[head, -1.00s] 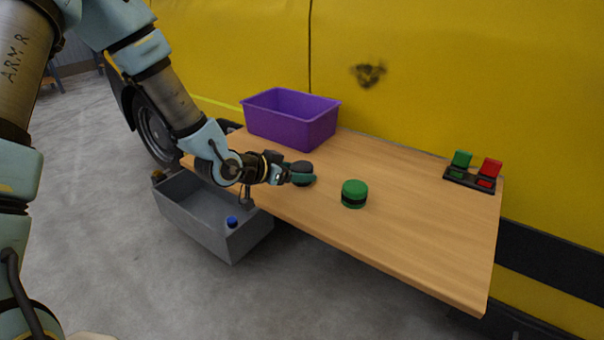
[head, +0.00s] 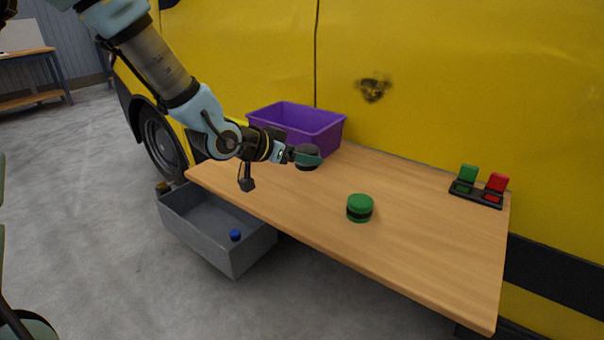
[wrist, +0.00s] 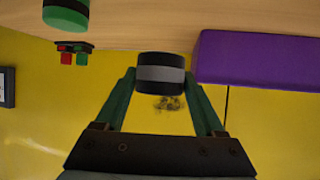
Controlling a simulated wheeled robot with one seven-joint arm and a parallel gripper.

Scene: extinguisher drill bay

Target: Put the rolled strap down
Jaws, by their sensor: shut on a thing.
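The rolled strap (head: 307,152) is a short black roll with a grey band, seen clearly in the wrist view (wrist: 161,73). My gripper (head: 308,158) is shut on it, with one green finger on each side, as the wrist view (wrist: 162,80) shows. In the head view it is held above the left back part of the wooden table (head: 420,230), in front of the purple bin. The near finger hides part of the strap.
The purple bin (head: 322,132) stands at the table's back left. A green roll with a black band (head: 360,208) stands mid-table. A green and red switch box (head: 478,194) sits at the right.

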